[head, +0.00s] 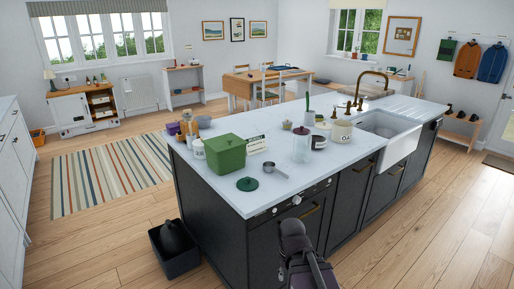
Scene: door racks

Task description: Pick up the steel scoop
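The steel scoop (269,168) lies on the pale worktop of the island (222,187), near its front left corner. Its bowl is at the left and its handle points right and toward me. It lies apart from a small dark green lid (247,184) on its left and a glass jar (301,145) behind it on the right. Nothing covers it. A dark part of my arm shows at the bottom, in front of the island's cabinets and below the worktop edge. I cannot make out any gripper fingers.
A green box (225,153) stands left of the scoop, with a white lettered sign (256,144) behind. Several pots and jars crowd the worktop further back. The worktop's front corner is clear. A white sink (388,136) lies right. A black bin (173,250) stands on the floor at left.

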